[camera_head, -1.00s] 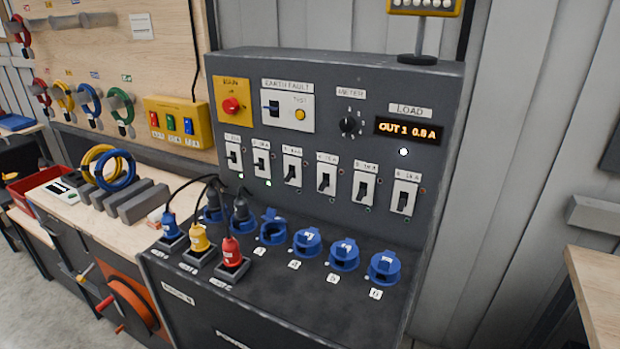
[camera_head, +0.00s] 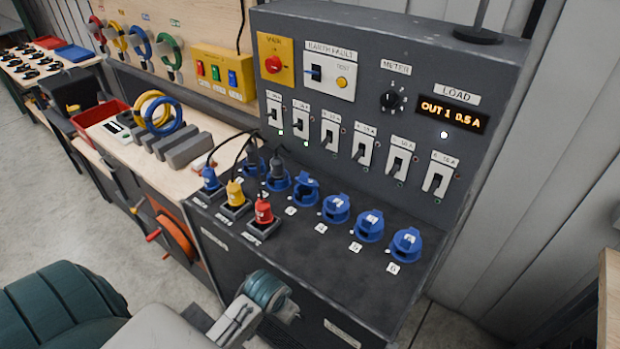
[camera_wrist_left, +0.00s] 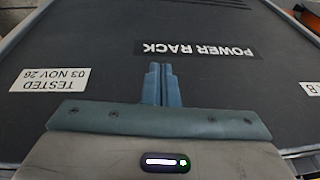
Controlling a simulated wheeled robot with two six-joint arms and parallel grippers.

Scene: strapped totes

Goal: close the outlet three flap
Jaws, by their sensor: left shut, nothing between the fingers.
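The outlet three socket (camera_head: 305,188) is a blue round outlet on the sloping top of the grey power rack (camera_head: 330,265). Its flap looks raised, with a dark opening below it. My left gripper (camera_wrist_left: 161,84) is shut and empty in the left wrist view, in front of the rack's front panel by the POWER RACK label. In the head view my left arm comes in low, its end below and in front of the outlet row, well apart from outlet three. Its fingertips are hard to make out there. My right gripper is not in view.
Closed blue outlets (camera_head: 336,209) stand to the right of outlet three. Two outlets to its left hold dark plugs (camera_head: 277,170) with cables. Blue, yellow and red plugs (camera_head: 236,196) stand in front of these. Switches (camera_head: 330,132) line the upright panel behind.

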